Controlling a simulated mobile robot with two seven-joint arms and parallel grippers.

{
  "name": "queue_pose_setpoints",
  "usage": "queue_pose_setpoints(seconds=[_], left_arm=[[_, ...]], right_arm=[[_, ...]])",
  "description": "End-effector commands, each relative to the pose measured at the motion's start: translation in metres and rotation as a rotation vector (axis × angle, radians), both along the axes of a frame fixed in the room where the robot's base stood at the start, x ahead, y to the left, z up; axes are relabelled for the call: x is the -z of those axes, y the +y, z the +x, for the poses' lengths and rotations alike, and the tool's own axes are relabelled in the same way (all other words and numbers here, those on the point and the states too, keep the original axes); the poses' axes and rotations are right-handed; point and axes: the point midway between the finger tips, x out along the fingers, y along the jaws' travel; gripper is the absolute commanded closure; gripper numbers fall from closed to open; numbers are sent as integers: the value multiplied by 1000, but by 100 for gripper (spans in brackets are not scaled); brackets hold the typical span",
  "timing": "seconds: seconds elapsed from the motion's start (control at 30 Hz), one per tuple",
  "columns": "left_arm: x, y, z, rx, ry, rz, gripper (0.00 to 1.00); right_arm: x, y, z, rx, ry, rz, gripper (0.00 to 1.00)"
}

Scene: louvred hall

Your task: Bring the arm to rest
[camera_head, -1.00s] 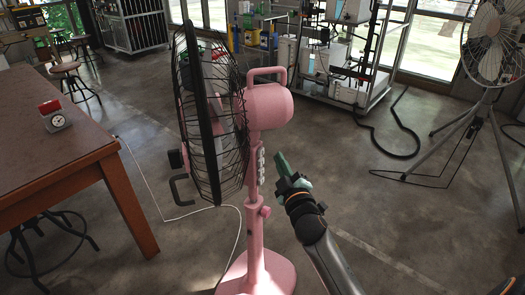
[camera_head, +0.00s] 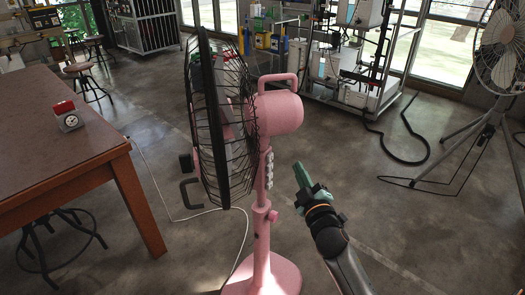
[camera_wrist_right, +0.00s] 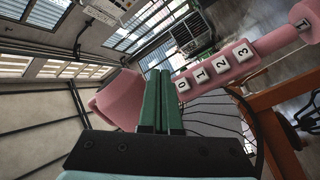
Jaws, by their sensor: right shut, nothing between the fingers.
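My right gripper (camera_head: 299,168) is shut and empty, with green fingers. In the head view it is held in the air just right of the pink pedestal fan (camera_head: 277,113), apart from its post. In the right wrist view the two green fingers (camera_wrist_right: 158,92) lie side by side with nothing between them. The fan's pink button panel (camera_wrist_right: 218,68), with white keys 0, 1, 2 and 3, shows to the right of the fingertips. My left gripper is not in view.
A brown table (camera_head: 62,140) with a small red-and-white device (camera_head: 66,116) stands at the left. A second fan on a tripod (camera_head: 494,50) stands at the right, with a black cable (camera_head: 412,150) on the floor. A loaded cart (camera_head: 345,90) is behind.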

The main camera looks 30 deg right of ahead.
Motion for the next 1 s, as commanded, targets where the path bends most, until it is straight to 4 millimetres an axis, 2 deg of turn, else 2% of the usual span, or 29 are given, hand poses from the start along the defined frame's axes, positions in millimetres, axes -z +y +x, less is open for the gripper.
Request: queue_pose_setpoints(seconds=[0.17,0.23,0.27,0.37,0.47,0.5,0.6,0.67,0.8,0.83,0.87,0.9,1.0], left_arm=[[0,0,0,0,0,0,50],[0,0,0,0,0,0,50],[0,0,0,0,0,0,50],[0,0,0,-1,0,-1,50],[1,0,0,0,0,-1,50],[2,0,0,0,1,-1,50],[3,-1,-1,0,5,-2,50],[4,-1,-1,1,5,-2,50],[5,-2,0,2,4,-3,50],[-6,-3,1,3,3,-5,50],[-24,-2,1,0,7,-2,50],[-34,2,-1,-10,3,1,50],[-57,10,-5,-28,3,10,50]], right_arm=[[1,1,0,-1,2,3,100],[9,5,-4,-10,19,22,100],[15,9,-6,-16,33,39,100],[51,31,-24,-54,114,141,100],[102,66,-57,-102,246,299,100],[123,82,-74,-120,308,371,100],[168,123,-122,-153,465,546,100],[191,148,-153,-169,561,649,100],[228,208,-235,-189,793,886,100],[221,214,-244,-187,817,914,100],[200,207,-238,-180,797,901,100],[188,203,-237,-172,790,898,100],[166,195,-240,-154,782,895,100]])
